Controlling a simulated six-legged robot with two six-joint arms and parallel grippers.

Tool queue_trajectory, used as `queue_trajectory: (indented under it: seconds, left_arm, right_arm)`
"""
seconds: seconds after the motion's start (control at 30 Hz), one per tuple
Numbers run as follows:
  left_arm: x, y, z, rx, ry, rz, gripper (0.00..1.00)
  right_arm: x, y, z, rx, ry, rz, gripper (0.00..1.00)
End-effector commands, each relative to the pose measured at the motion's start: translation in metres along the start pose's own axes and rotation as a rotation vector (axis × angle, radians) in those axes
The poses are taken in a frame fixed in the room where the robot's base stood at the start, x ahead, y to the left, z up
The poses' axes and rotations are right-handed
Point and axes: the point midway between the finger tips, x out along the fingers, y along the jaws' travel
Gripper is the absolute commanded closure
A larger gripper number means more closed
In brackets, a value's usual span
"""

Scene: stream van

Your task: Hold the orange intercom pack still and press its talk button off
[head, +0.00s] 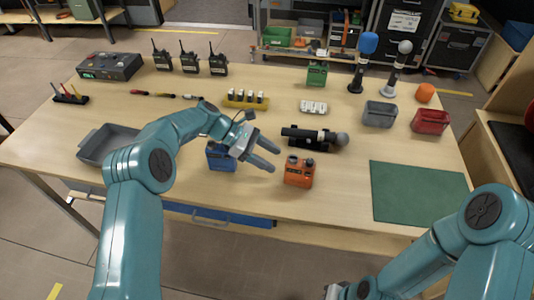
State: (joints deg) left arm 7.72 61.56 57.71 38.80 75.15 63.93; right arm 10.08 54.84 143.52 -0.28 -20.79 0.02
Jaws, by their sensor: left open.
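The orange intercom pack (298,172) stands upright on the wooden table near its front edge, with dark knobs on top. I cannot make out its talk button or whether it is on. My left gripper (269,157) is open and empty, just left of the orange pack and apart from it, over the right side of a blue pack (218,158). My right arm comes in at the lower right; its gripper (345,291) is only partly visible at the bottom edge, below the table front, and its jaws cannot be made out.
A black holder with a microphone (318,138) lies behind the orange pack. A green mat (418,193) lies to the right. A green pack (317,74), grey bin (379,114) and red bin (429,121) stand farther back. A grey tray (92,151) is at left.

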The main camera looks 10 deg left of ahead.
Motion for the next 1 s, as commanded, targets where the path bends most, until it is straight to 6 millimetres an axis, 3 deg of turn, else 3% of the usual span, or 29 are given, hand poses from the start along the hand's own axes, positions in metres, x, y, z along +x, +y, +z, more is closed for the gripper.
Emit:
queue_trajectory:
  seconds: [0.6, 1.0]
  left_arm:
    - [0.077, 0.002, 0.000, 0.004, 0.001, -0.001, 0.39]
    - [0.092, 0.003, 0.002, 0.004, 0.000, 0.002, 0.39]
  right_arm:
    - [0.029, 0.010, -0.001, 0.000, 0.000, 0.000, 1.00]
    - [0.031, 0.011, -0.001, 0.000, 0.000, 0.000, 1.00]
